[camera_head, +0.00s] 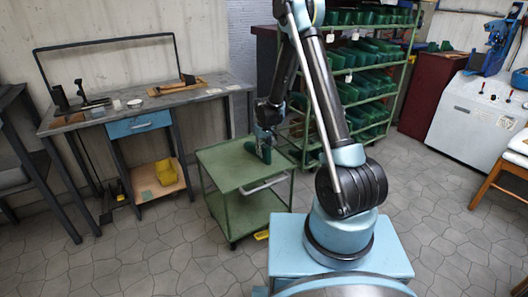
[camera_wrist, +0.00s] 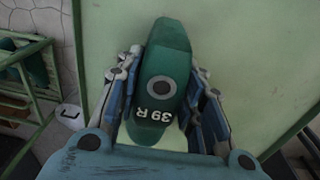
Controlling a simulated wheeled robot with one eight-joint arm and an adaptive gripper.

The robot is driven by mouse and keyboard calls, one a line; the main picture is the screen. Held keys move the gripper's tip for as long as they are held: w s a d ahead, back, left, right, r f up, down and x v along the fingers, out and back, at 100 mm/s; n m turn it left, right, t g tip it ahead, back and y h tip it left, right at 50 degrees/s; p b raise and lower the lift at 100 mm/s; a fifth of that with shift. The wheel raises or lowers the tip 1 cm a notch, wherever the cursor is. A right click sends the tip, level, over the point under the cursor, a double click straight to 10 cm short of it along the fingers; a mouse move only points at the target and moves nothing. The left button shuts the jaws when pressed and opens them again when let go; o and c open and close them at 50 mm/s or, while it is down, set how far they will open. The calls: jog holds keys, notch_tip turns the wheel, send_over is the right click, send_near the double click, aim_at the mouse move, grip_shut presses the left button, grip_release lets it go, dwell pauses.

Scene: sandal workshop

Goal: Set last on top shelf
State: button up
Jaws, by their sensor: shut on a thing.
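A dark green last (camera_wrist: 165,75) marked "39 R" sits between my gripper's fingers (camera_wrist: 163,85) in the wrist view. Both fingers press its sides, so my gripper is shut on it. In the head view the last (camera_head: 262,150) is at the top of the green cart (camera_head: 232,165), below my gripper (camera_head: 268,128). I cannot tell whether it touches the cart top. The green shelf rack (camera_head: 408,62) stands behind my arm and holds rows of green lasts (camera_head: 368,90) on several levels. My arm hides part of the rack.
A grey workbench (camera_head: 150,104) with a blue drawer and tools stands at the left. A dark red cabinet (camera_head: 430,90) and a white machine (camera_head: 470,120) stand at the right. A yellow bin (camera_head: 166,172) lies under the bench. Bare floor shows right of my base.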

jog(key=o, duration=1.2)
jog(key=shift+r, duration=0.15)
jog(key=r, duration=1.1)
jog(key=shift+s+r, duration=0.15)
jog(key=shift+s, duration=0.2)
jog(key=shift+s+d+r, duration=0.15)
jog(key=shift+d+r, duration=0.05)
jog(key=shift+r, duration=0.25)
jog(key=s+d+r+m, duration=0.3)
jog(key=s+d+r, duration=1.1)
jog(key=s+d, duration=0.3)
jog(key=s+d+f+m, duration=0.1)
jog(key=s+d, duration=0.1)
jog(key=s, duration=0.5)
jog(key=s+d+f+m+t, duration=0.1)
jog(key=s+d+f, duration=0.1)
jog(key=s, duration=0.6)
jog(key=s+d+f+m, duration=0.1)
jog(key=s+d+f, duration=0.1)
jog(key=s, duration=0.5)
jog(key=shift+s+d, duration=0.35)
